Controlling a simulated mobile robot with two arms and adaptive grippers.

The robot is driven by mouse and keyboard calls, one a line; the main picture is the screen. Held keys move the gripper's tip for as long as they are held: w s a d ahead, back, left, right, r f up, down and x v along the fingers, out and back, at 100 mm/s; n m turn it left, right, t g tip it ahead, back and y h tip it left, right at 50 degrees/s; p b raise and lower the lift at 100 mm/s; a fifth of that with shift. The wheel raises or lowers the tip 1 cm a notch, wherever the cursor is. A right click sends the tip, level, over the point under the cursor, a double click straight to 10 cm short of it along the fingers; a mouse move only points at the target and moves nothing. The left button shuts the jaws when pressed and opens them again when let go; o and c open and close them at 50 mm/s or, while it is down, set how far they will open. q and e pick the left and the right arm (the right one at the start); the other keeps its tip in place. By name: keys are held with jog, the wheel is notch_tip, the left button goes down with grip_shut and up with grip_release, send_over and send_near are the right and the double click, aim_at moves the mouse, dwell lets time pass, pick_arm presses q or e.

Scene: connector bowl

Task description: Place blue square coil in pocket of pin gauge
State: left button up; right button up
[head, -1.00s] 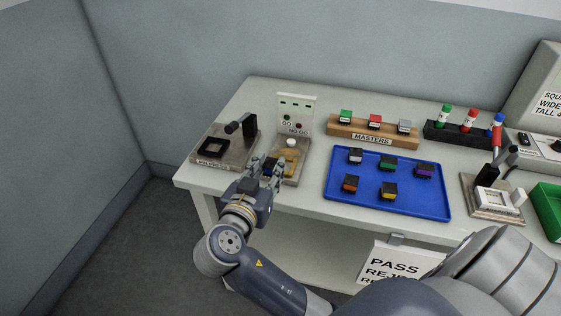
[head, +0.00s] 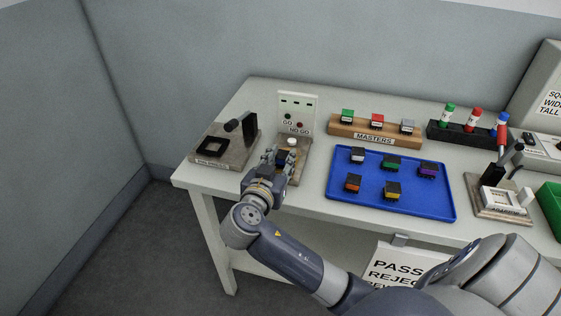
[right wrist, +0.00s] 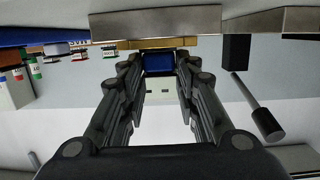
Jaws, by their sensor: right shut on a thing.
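The blue square coil (right wrist: 158,62) shows between the fingertips of my right gripper in the right wrist view. My right gripper (head: 282,159) is shut on it. In the head view the coil is hidden by the fingers. The pin gauge (head: 298,106) has a white upright panel marked GO and NO GO and a low base with a pale knob. My right gripper is over the front part of this base, near the knob. The gripper and hand hide the pocket, and I cannot tell whether the coil touches it. My left gripper is not in view.
A stone-like fixture (head: 211,153) with a black square frame and lever stands left of the gauge. A blue tray (head: 340,198) with several coils lies to the right. Behind it is the wooden MASTERS block (head: 346,131). A white-framed fixture (head: 503,199) stands farther right.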

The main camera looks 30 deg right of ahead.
jog(key=shift+f, duration=0.1)
jog(key=o, duration=1.1)
jog(key=shift+o, duration=0.2)
jog(key=shift+r, duration=0.25)
jog(key=p+v, duration=0.1)
jog(key=v, duration=1.1)
jog(key=shift+p, duration=0.3)
jog(key=shift+f, duration=0.1)
